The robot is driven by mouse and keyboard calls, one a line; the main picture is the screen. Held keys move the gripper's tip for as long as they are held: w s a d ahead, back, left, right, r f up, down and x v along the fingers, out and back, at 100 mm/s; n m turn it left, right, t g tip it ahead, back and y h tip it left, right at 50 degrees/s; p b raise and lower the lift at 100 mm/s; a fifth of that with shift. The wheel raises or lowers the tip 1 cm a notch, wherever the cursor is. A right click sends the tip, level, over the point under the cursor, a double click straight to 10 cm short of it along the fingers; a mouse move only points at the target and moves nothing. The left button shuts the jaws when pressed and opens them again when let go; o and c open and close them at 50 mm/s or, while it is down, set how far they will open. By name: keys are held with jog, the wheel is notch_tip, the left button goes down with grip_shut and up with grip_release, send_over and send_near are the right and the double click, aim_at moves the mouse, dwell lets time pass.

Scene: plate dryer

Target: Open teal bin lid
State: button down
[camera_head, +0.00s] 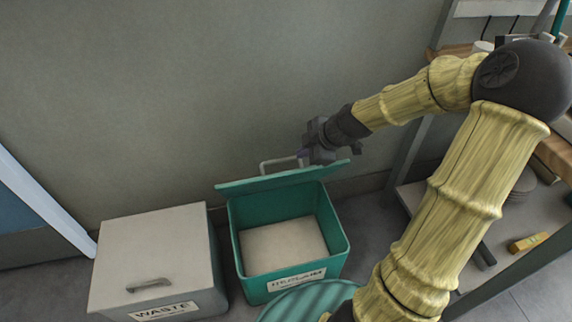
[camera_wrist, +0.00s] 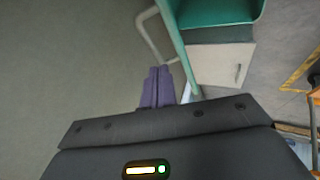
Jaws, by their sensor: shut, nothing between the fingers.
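The teal bin (camera_head: 290,245) stands on the floor against the wall. Its lid (camera_head: 280,178) is swung up, seen nearly edge-on at the back of the bin, with its grey bar handle (camera_head: 278,163) on the wall side. The bin's opening shows a pale inside bottom or contents. My gripper (camera_head: 303,154) is at the raised lid's upper edge, beside the handle. In the wrist view my purple fingers (camera_wrist: 157,88) are shut and empty, close to the teal lid (camera_wrist: 177,40) and the handle (camera_wrist: 150,32). Whether they touch the lid is unclear.
A grey bin marked WASTE (camera_head: 155,255) stands left of the teal bin with its lid down. A shelf unit (camera_head: 420,130) with several items is at right. A round teal striped object (camera_head: 310,303) is in front. The wall is close behind the lid.

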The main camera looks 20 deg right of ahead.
aim_at(277, 175)
jog(key=b+x, duration=0.1)
jog(key=x, duration=0.3)
jog(key=b+x, duration=0.2)
jog(key=x, duration=0.2)
jog(key=shift+a+f, duration=0.2)
jog(key=shift+f, duration=0.2)
jog(key=shift+w+a+f, duration=0.2)
jog(key=shift+w+f, duration=0.1)
jog(key=shift+f, duration=0.15)
jog(key=shift+w+r, duration=0.1)
